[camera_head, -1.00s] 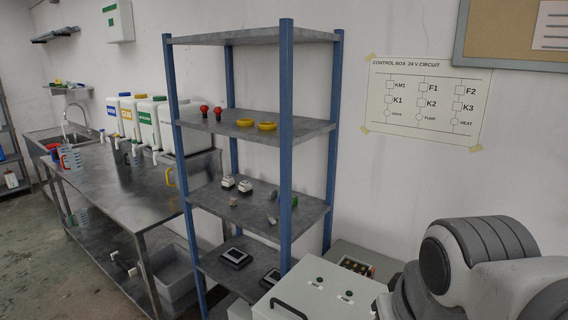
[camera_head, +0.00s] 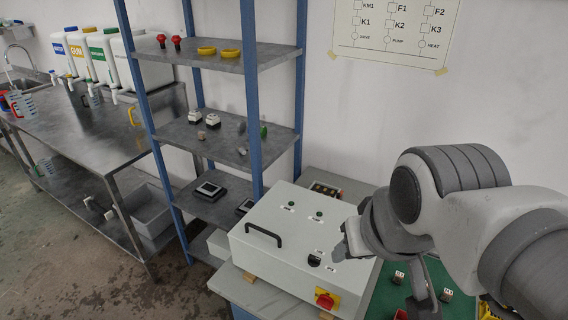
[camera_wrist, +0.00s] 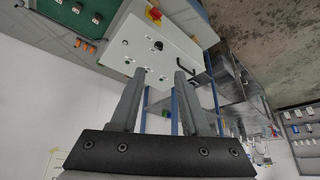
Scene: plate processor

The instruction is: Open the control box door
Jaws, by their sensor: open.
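The control box (camera_head: 298,246) is a light grey box at the lower middle of the head view, on a bench. Its door faces up and looks shut. It carries a black bar handle (camera_head: 263,235), several small buttons and a red knob on yellow (camera_head: 326,299) at the front. My gripper (camera_wrist: 158,75) is open and empty in the wrist view, its two fingers spread before the box door. The box (camera_wrist: 135,50) shows beyond the fingers there, with the handle (camera_wrist: 187,73) close by the right finger. In the head view my arm covers the box's right side.
A blue-posted shelf (camera_head: 258,136) stands directly behind and left of the box. A green board (camera_head: 428,285) with small parts lies right of the box. A steel bench (camera_head: 75,130) with containers is at the left. Open floor (camera_head: 60,270) is at the lower left.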

